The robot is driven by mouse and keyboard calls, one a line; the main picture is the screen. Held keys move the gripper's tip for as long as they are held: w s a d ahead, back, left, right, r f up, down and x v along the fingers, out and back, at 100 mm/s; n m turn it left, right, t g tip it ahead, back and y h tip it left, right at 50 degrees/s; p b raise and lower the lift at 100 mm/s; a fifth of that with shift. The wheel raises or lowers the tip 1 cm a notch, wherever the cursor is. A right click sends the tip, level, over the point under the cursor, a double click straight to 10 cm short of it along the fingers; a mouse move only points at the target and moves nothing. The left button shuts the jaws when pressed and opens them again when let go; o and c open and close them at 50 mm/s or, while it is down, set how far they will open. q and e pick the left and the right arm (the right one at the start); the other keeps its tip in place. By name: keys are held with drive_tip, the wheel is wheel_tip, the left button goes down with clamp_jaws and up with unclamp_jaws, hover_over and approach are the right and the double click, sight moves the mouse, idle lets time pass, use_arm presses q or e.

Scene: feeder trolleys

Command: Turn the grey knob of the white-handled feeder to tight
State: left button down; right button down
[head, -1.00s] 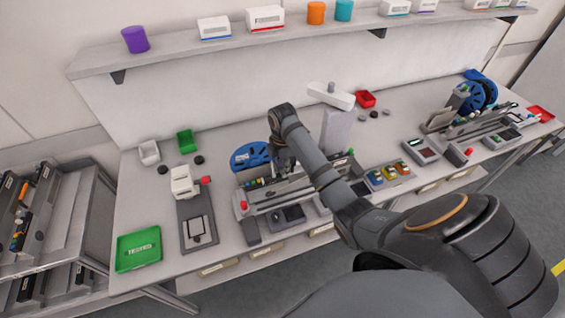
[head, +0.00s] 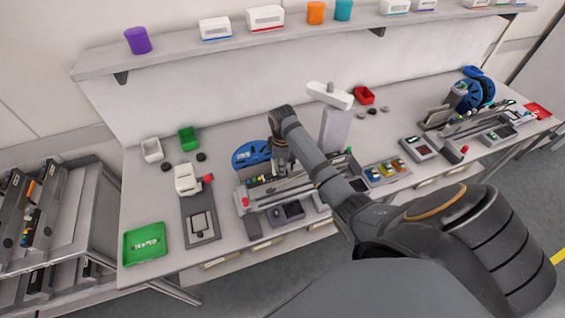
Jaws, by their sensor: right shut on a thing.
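My right arm reaches across the bench, and its gripper (head: 282,172) points down over the feeder station (head: 262,203) in the middle. The gripper is shut at the back of the row of feeders, close to a blue reel (head: 252,154). The grey knob is hidden at the fingertips, and its setting cannot be read. The white handle cannot be made out from here. My forearm covers part of the station's right side. My left gripper is not in view.
A white device (head: 187,180) and a green tray (head: 144,244) stand to the left. A grey post with a white arm (head: 330,95) stands behind my right arm. A second feeder station (head: 478,122) is at the right. A trolley (head: 75,215) is at the far left.

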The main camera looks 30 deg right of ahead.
drive_tip(key=shift+s+f+m, duration=0.1)
drive_tip(key=shift+m, duration=0.2)
drive_tip(key=c, duration=1.2)
unclamp_jaws()
wheel_tip(320, 180, up, 8)
drive_tip(key=shift+f, duration=0.2)
drive_tip(key=shift+f, duration=0.1)
